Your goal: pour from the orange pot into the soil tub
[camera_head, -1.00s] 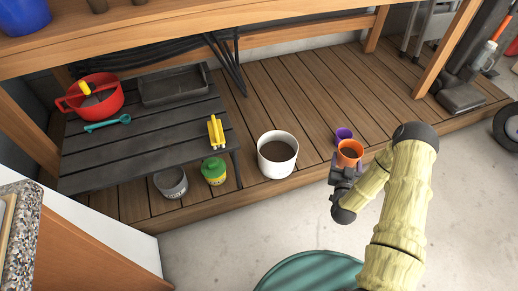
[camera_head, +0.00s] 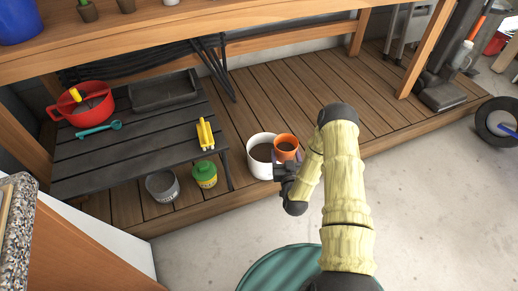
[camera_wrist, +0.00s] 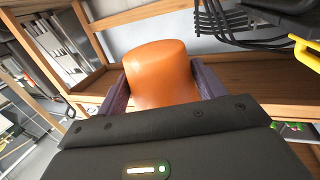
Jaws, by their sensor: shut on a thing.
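The orange pot (camera_head: 287,142) is held in my gripper (camera_head: 286,165), with dark soil showing inside its rim. It looks close to upright in the head view. The white soil tub (camera_head: 257,170) stands on the wooden deck with dark soil inside. The pot is at the tub's right side and overlaps its right rim in the head view; I cannot tell whether they touch. In the wrist view the orange pot (camera_wrist: 160,72) fills the space between the two purple fingers, and the tub is not seen there.
A dark slatted low bench (camera_head: 130,140) stands left, bearing a red pot (camera_head: 97,110), a black tray (camera_head: 163,90), a turquoise scoop (camera_head: 98,129) and a yellow item (camera_head: 205,133). A grey pot (camera_head: 162,186) and a green-lidded jar (camera_head: 204,174) stand near the tub. The deck right is clear.

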